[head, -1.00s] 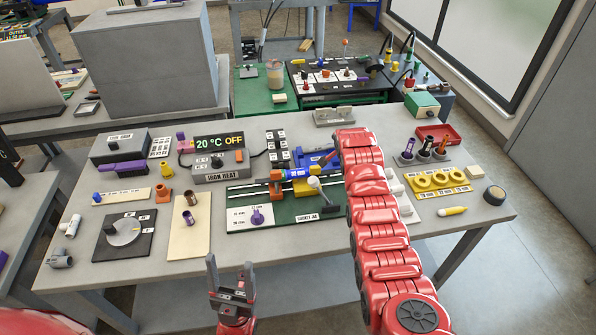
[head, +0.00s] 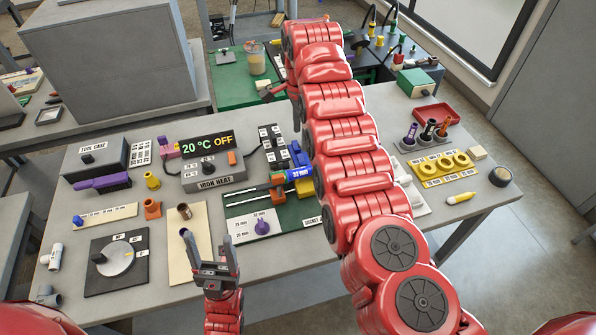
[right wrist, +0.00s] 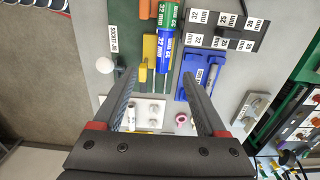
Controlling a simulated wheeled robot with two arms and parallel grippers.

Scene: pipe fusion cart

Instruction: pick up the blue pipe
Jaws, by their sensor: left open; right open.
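The blue pipe (head: 299,173), labelled 32 mm, lies in the socket jig (head: 245,207) on its green base, partly hidden by my right arm in the head view. In the right wrist view the blue pipe (right wrist: 164,50) lies end to end with a green 32 mm pipe (right wrist: 168,13), with a yellow holder (right wrist: 149,50) beside it. My right gripper (right wrist: 160,74) is open and empty. The blue pipe shows beyond and between its fingertips, with no visible contact. My left gripper (head: 207,238) is open and empty at the table's front edge, near a beige board (head: 188,262).
A blue stand (right wrist: 202,74) sits beside the jig, with a black labelled block (right wrist: 215,28) beyond it. The iron heat box (head: 215,172) stands left of the jig.

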